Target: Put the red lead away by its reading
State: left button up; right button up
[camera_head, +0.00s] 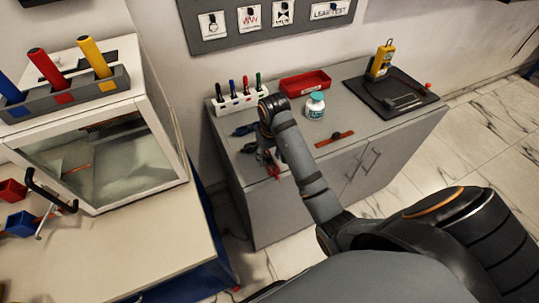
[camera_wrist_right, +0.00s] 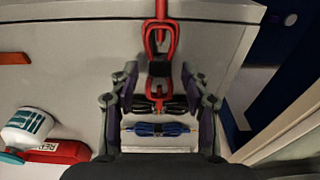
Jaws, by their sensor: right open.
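The red lead (camera_wrist_right: 171,42) is a coiled loop with a dark tie, lying on the grey cabinet top in the right wrist view. In the head view its red part (camera_head: 275,160) shows at the front edge, partly hidden by my right arm. My right gripper (camera_wrist_right: 160,88) is open, its fingers either side of the lower end of the red lead, with nothing visibly gripped. In the head view the gripper (camera_head: 268,148) is mostly hidden behind its own arm. A black lead (camera_wrist_right: 176,106) and a blue lead (camera_wrist_right: 158,129) lie beside it. My left gripper is not in view.
The cabinet also holds a pen rack (camera_head: 238,101), red tray (camera_head: 305,84), white jar (camera_head: 315,108), orange-red strip (camera_head: 334,139) and yellow meter (camera_head: 381,61) on a black mat (camera_head: 415,98). At left, a glass-fronted box (camera_head: 100,160) carries coloured tubes; red (camera_head: 12,191) and blue (camera_head: 20,224) bins stand beside it.

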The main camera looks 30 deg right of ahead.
aim_at(271, 164)
jog(key=shift+r, duration=0.15)
notch_tip(271, 164, up, 12)
jog(key=s+p, duration=0.1)
jog(key=p, duration=1.1)
jog(key=shift+s+r, duration=0.2)
jog(key=shift+s, duration=0.05)
